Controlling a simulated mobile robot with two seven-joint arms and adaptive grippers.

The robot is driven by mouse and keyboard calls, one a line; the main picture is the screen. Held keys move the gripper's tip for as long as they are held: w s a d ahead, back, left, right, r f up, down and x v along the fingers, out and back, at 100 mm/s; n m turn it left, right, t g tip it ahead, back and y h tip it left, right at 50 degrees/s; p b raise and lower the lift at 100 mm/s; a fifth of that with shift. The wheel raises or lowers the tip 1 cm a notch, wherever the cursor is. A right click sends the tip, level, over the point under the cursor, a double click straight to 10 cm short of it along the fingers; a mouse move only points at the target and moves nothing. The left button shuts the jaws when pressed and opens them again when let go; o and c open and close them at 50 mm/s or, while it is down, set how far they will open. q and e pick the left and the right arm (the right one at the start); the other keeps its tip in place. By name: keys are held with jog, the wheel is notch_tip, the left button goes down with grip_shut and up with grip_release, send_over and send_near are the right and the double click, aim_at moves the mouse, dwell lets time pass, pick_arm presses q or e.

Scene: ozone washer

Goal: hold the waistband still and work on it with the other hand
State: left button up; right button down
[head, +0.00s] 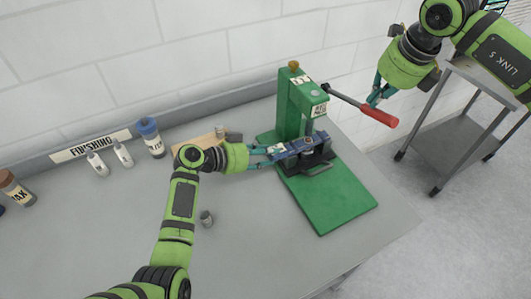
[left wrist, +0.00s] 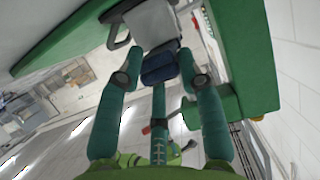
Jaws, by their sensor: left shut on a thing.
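The dark blue waistband (head: 289,148) lies across the base of the green press (head: 304,105), under its head. My left gripper (head: 268,153) reaches in from the left and is shut on the waistband's left end. The left wrist view shows the dark blue cloth (left wrist: 160,68) between the fingertips. The press has a black lever with a red grip (head: 380,115) sticking out to the right. My right gripper (head: 374,101) points down at the inner end of the red grip. Its fingertips overlap the lever in the picture, and I cannot tell whether they close on it.
A tan board (head: 195,140) with small metal parts lies behind my left arm. A blue-capped bottle (head: 150,137), two small white bottles and a brown jar (head: 14,188) stand along the back. A grey cart (head: 450,115) is at right.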

jog(key=shift+w+a+r, duration=0.15)
jog(key=shift+w+r, duration=0.15)
jog(key=shift+r, duration=0.55)
jog(key=shift+w+a+r, duration=0.15)
jog(key=shift+w+r, duration=0.1)
jog(key=shift+r, duration=0.55)
jog(key=shift+r, duration=0.1)
jog(key=shift+w+a+r, duration=0.25)
jog(key=shift+w+r, duration=0.15)
jog(key=shift+r, duration=0.35)
jog(key=shift+w+a+r, duration=0.25)
jog(key=shift+w+r, duration=0.15)
jog(key=shift+r, duration=0.3)
jog(key=c, duration=1.1)
grip_release()
